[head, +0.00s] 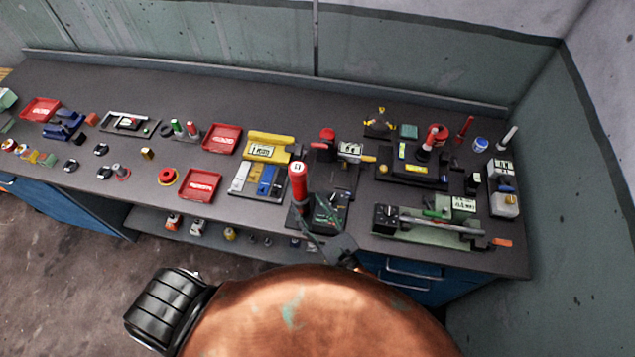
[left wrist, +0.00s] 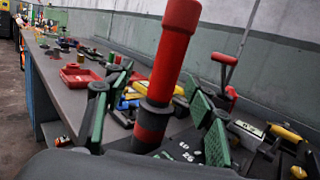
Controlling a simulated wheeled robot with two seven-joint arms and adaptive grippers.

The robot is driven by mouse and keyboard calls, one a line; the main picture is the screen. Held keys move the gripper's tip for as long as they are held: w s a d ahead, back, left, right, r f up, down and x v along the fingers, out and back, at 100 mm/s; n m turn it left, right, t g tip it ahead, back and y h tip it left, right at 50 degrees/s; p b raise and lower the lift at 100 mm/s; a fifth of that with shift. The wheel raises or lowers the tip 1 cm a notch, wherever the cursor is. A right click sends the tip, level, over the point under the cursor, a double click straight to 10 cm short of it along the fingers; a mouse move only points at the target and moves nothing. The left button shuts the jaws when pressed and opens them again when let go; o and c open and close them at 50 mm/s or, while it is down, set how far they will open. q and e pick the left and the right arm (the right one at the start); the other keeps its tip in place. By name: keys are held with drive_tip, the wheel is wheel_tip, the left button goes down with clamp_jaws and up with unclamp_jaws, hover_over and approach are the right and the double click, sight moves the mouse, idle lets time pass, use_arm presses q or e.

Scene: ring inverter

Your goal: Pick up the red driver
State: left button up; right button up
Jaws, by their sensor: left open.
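The red driver (head: 298,178) stands upright near the front edge of the bench, right of the bench's middle. It has a thick red handle with a dark collar below. In the left wrist view the red driver (left wrist: 172,55) rises large in the centre, tilted a little in the picture. My left gripper (head: 322,222) is beside its lower part in the head view. In the left wrist view the open left gripper (left wrist: 155,125) has one green-padded finger on each side of the handle's lower part, with gaps showing. The driver's lower end is partly hidden. My right gripper is not in view.
Left of the driver are a yellow block (head: 270,146) and red trays (head: 201,184). To its right are a black fixture (head: 412,170) and a green machine (head: 428,230). A thin red-handled tool (head: 465,128) stands at the back right. The wall runs behind.

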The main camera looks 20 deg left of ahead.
sight(303, 192)
use_arm(q)
drive_tip(key=shift+w+d, duration=0.1)
drive_tip(key=shift+w, duration=0.2)
drive_tip(key=shift+w+a+r, duration=0.1)
drive_tip(key=shift+w+a, duration=0.1)
drive_tip(key=shift+x, duration=0.9)
drive_tip(key=shift+w+a+b, duration=0.2)
drive_tip(key=shift+b, duration=0.2)
drive_tip(key=x, duration=0.1)
drive_tip(key=b+x, duration=0.1)
drive_tip(key=x, duration=0.1)
drive_tip(key=b+x, duration=0.1)
drive_tip(key=shift+w+a+f, duration=0.2)
drive_tip(key=shift+w, duration=0.15)
drive_tip(key=shift+d, duration=0.1)
drive_tip(key=shift+c, duration=1)
drive_tip(key=shift+r, duration=0.1)
clamp_jaws()
